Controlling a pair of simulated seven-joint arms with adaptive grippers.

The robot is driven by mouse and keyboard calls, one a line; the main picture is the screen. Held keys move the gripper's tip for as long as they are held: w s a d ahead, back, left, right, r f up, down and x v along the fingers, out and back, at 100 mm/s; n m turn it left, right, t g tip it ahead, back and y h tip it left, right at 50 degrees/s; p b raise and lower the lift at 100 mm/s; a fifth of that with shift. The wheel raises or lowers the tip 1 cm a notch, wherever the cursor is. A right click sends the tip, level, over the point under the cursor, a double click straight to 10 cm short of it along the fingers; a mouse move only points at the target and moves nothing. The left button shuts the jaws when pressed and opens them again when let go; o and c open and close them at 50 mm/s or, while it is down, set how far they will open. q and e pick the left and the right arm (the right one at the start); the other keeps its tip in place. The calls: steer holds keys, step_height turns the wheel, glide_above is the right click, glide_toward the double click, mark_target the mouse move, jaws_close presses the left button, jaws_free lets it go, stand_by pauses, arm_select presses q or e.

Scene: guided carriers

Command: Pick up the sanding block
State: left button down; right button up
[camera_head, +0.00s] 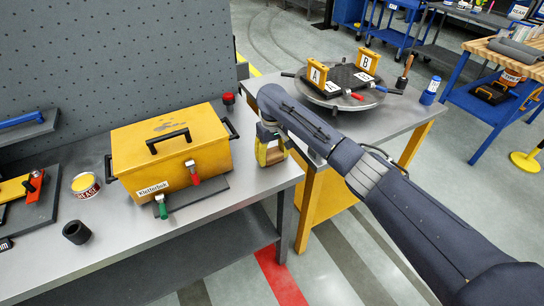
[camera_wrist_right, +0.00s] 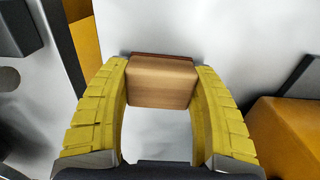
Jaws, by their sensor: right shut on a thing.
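The sanding block (camera_wrist_right: 162,82) is a small light-wood block with a thin reddish-brown layer along its far edge. It sits between the two yellow fingers of my right gripper (camera_wrist_right: 160,95), which are shut on its sides. In the head view my right gripper (camera_head: 271,154) points down at the right end of the grey bench, just right of the yellow toolbox. The block (camera_head: 274,155) shows partly between the fingers there. I cannot tell whether it touches the bench top. My left gripper is not in view.
The yellow toolbox (camera_head: 172,152) with black handles stands close left of the gripper. A red knob (camera_head: 229,99) is behind it. A can (camera_head: 85,185) and a dark cylinder (camera_head: 76,232) stand farther left. A round turntable (camera_head: 340,98) is on the bench to the right.

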mark_target(272, 152)
step_height(272, 152, up, 20)
stand_by(0.9)
